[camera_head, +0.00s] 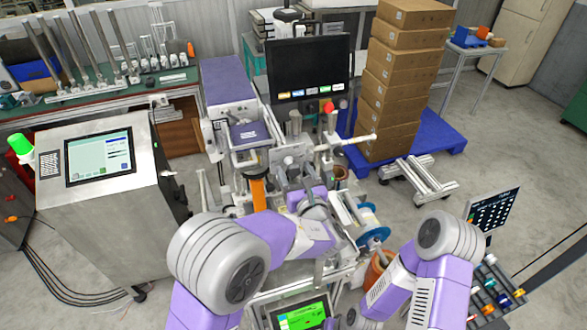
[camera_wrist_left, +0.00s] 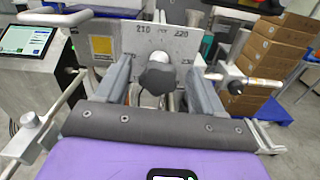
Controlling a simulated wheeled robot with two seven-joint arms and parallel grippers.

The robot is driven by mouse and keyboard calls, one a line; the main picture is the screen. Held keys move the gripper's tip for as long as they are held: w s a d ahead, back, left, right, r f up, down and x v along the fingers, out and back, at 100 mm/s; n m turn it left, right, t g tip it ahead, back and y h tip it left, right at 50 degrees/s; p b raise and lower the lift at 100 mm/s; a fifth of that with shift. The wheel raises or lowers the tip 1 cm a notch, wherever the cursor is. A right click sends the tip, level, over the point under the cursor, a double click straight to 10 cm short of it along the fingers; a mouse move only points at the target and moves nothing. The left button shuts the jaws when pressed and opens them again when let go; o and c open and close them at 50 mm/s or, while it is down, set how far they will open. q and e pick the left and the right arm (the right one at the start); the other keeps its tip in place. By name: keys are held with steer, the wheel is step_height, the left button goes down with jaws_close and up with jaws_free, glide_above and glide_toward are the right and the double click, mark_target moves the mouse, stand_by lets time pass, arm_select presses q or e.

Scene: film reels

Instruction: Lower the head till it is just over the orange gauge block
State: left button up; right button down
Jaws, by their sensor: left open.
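My left gripper (camera_head: 288,178) is over the middle of the machine. In the left wrist view its two fingers (camera_wrist_left: 162,92) are apart, one on each side of a dark lobed knob (camera_wrist_left: 157,78). I cannot tell whether they touch it. Behind the knob stands a grey metal plate (camera_wrist_left: 120,32) marked 210, 220 and 230, seemingly part of the head; it also shows in the head view (camera_head: 291,156). An upright orange piece (camera_head: 258,193) is left of the gripper; I cannot tell whether it is the gauge block. The gap under the head is hidden. My right arm is at lower right, its gripper out of view.
A steel cabinet with a screen (camera_head: 100,156) stands left. A dark monitor (camera_head: 308,68) rises behind the machine. Stacked cartons (camera_head: 400,75) stand on a blue pallet (camera_head: 440,135) at back right. A blue-flanged reel (camera_head: 374,222) is right of my left gripper.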

arm_select(q)
steer(key=shift+w+a, duration=0.2)
steer(key=shift+w, duration=0.4)
